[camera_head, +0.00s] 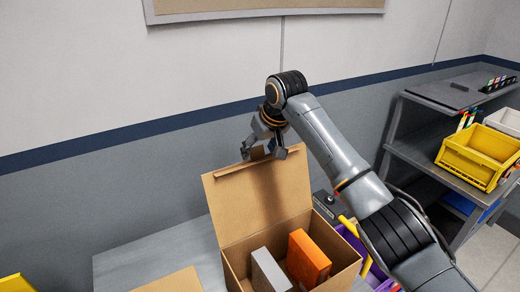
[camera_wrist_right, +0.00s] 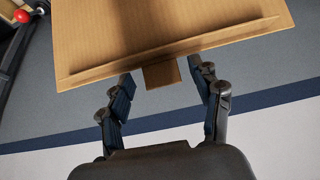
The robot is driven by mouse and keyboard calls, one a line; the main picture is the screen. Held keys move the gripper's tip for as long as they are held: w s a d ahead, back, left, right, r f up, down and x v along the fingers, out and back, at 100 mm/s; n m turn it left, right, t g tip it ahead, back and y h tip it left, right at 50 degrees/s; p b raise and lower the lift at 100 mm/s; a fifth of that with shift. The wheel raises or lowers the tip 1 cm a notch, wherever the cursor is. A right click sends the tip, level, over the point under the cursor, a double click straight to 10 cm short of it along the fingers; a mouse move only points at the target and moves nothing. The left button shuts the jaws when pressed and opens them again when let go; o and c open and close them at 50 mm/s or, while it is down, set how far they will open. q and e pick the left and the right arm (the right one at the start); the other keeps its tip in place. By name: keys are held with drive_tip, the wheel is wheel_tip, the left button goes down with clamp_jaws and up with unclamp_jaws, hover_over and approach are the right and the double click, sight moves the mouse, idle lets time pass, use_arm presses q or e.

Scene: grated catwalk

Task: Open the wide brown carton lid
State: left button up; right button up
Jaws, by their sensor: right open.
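The brown carton (camera_head: 236,256) stands on a grey table with its wide lid (camera_head: 257,192) raised steeply, leaning back toward the wall. Inside the carton are a grey box (camera_head: 269,270) and an orange box (camera_head: 308,258). My right gripper (camera_head: 263,153) is at the lid's top edge, with its fingers apart. In the right wrist view the lid (camera_wrist_right: 160,32) fills the top, and its small tab (camera_wrist_right: 161,75) points between the open fingers (camera_wrist_right: 165,92). No finger clearly grips the tab. My left gripper is out of view.
A grey shelf unit (camera_head: 432,155) at the right holds a yellow bin (camera_head: 476,158) and a white bin. A purple container (camera_head: 352,240) sits right of the carton, partly behind my right arm. A wall stands behind.

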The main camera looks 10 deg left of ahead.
drive_tip(key=v, duration=1.1)
drive_tip(key=shift+d+r, duration=0.2)
drive_tip(key=shift+s+f, duration=0.1)
